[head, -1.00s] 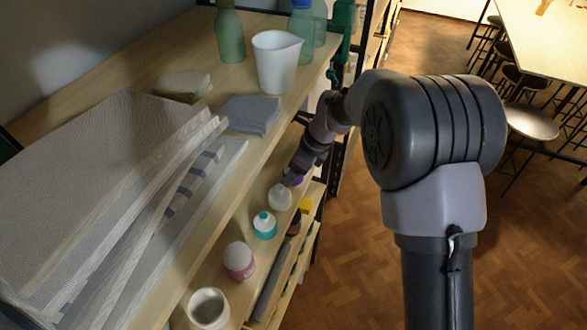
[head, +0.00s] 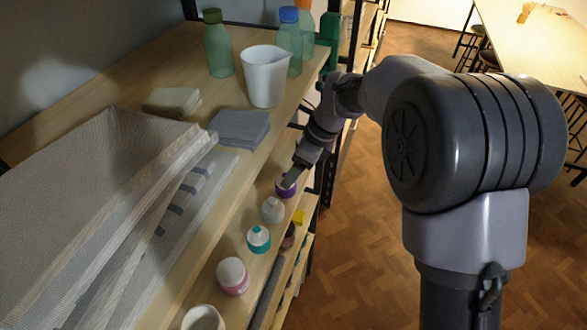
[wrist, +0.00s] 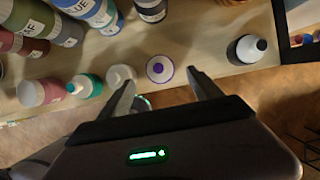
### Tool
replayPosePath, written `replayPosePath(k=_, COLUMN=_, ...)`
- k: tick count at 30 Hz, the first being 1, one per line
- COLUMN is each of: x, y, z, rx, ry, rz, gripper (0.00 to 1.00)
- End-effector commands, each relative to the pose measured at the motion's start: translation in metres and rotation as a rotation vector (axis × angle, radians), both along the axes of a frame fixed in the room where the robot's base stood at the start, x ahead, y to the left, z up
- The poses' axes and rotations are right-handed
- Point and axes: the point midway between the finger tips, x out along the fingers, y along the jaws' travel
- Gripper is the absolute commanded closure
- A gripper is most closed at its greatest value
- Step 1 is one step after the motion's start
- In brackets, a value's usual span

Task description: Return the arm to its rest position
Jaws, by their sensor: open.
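My gripper (wrist: 161,82) is open, and its two fingers point at the shelf edge in the wrist view. In the head view my gripper (head: 292,176) is over the lower shelf, close to the purple-ringed container (head: 286,186). I cannot tell whether they touch. My arm is stretched out from the right toward the shelf.
A dark bottle (wrist: 246,49) stands right of my fingers. The upper shelf holds a white jug (head: 266,78). Open wooden floor (head: 360,230) lies right.

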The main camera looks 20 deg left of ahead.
Motion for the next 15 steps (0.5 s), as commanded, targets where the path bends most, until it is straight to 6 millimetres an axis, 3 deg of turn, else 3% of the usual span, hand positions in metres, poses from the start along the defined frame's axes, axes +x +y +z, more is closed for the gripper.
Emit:
replayPosePath(k=5, x=0.000, y=0.000, z=0.000, rx=0.000, ry=0.000, rz=0.001, gripper=0.26)
replayPosePath(k=8, x=-0.003, y=-0.012, z=-0.004, rx=-0.003, ry=-0.039, rz=0.036, gripper=0.26)
replayPosePath(k=11, x=-0.020, y=-0.050, z=-0.013, rx=-0.024, ry=-0.157, rz=0.160, gripper=0.26)
replayPosePath(k=15, x=-0.083, y=-0.131, z=-0.047, rx=-0.126, ry=-0.410, rz=0.455, gripper=0.26)
